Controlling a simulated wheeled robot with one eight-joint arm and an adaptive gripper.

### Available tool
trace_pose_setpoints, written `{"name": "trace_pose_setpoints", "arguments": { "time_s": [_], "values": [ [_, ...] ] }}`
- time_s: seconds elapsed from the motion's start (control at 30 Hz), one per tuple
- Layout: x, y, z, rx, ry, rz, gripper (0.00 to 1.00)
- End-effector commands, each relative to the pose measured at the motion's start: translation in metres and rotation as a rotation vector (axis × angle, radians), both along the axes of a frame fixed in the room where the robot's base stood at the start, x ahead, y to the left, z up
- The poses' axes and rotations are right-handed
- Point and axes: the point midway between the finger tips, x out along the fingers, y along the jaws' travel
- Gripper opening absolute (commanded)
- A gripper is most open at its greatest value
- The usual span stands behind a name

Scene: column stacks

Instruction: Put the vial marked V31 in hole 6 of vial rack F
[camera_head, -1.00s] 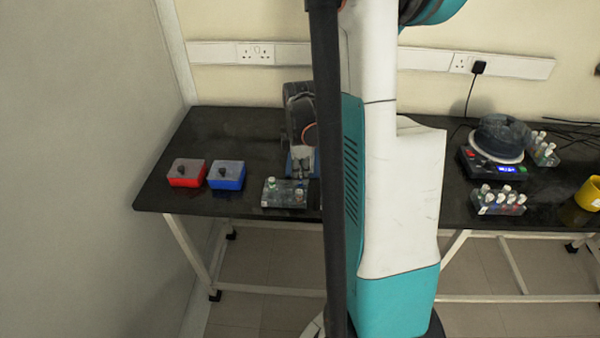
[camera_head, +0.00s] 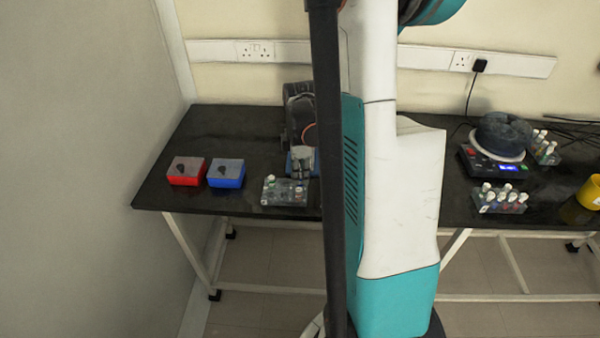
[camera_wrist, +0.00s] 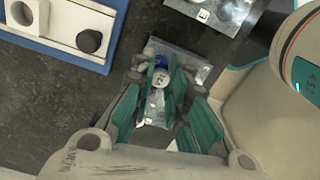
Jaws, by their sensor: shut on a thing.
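My gripper (camera_wrist: 160,88) is shut on a vial (camera_wrist: 161,73) with a pale cap and a blue band, seen nearly end-on between the teal fingers in the wrist view. Its mark is too small to read surely. A clear rack (camera_wrist: 193,62) shows beyond and under the fingertips, partly hidden by them. The held vial cannot be made out there. I cannot tell which rack is F, and its hole numbers are not readable.
A red box (camera_head: 186,178) and a blue box (camera_head: 226,180) stand left of the near rack. My arm hides the table's middle. On the right are another filled rack (camera_head: 500,206), a device with a lit display (camera_head: 492,163), a rack behind it and a yellow container (camera_head: 590,192).

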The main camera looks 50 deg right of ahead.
Motion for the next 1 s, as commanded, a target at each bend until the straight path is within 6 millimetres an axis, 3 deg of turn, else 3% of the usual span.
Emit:
{"name": "trace_pose_setpoints", "arguments": {
  "time_s": [0.97, 1.0],
  "values": [
    [0.0, 0.0, -0.012, 0.0, 0.0, 0.0, 0.01],
    [0.0, 0.0, -0.012, 0.0, 0.0, 0.0, 0.22]
  ]
}}
